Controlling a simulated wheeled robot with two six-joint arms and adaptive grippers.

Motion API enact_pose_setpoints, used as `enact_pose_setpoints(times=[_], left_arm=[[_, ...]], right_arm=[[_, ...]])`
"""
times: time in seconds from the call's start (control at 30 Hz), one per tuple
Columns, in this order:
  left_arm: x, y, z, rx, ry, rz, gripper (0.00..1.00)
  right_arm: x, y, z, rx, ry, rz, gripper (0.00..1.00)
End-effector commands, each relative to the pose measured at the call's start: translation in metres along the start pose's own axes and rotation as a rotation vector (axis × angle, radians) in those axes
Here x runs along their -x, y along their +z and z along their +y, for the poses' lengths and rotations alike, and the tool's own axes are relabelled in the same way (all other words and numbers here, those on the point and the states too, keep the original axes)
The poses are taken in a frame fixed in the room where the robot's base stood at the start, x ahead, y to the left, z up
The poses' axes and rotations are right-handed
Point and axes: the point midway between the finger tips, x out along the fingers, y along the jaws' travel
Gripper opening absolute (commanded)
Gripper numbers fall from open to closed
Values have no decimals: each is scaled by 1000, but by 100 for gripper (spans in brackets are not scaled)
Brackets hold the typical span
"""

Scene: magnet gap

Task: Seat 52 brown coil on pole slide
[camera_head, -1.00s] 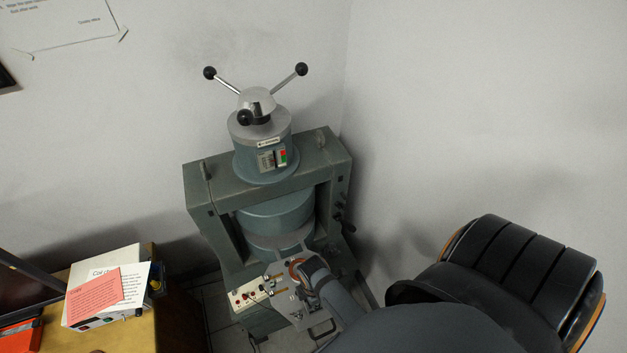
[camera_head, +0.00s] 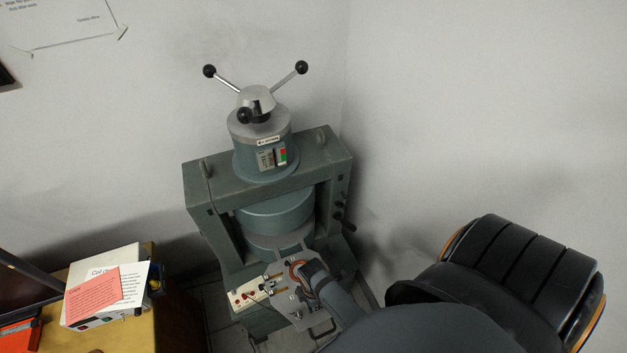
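The brown coil (camera_head: 294,269), a small copper-brown ring, lies on the grey metal pole slide (camera_head: 300,296) at the front of the green magnet. My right arm comes in from the lower right, and its gripper (camera_head: 308,270) is at the coil's right side, covering part of it. The fingertips are too small and too hidden to tell whether they grip the coil. I cannot tell whether the coil is fully seated. My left gripper is not in view.
The magnet frame (camera_head: 196,192) stands around the round poles (camera_head: 274,216), behind the slide. A panel with red knobs (camera_head: 246,296) is left of the slide. A black chair (camera_head: 520,265) is at right. A wooden desk (camera_head: 140,335) with papers is at left.

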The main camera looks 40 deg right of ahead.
Motion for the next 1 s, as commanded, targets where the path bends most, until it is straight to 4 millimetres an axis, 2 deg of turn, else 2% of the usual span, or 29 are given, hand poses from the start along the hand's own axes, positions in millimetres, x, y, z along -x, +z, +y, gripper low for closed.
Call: enact_pose_setpoints(times=[0.17, 0.2, 0.4, 0.73, 0.87, 1.0], left_arm=[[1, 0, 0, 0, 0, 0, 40], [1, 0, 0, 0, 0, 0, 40], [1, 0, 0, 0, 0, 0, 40], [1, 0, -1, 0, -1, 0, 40], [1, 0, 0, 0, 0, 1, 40], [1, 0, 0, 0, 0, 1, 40]], right_arm=[[-1, 0, 0, 0, 1, 0, 0], [-1, 0, 0, 0, 1, 0, 26], [-1, 0, 0, 0, 0, 0, 50], [3, 0, 0, 0, 1, 0, 50], [25, -1, 1, -2, 4, 3, 50], [61, 0, 1, -1, 4, 2, 50]])
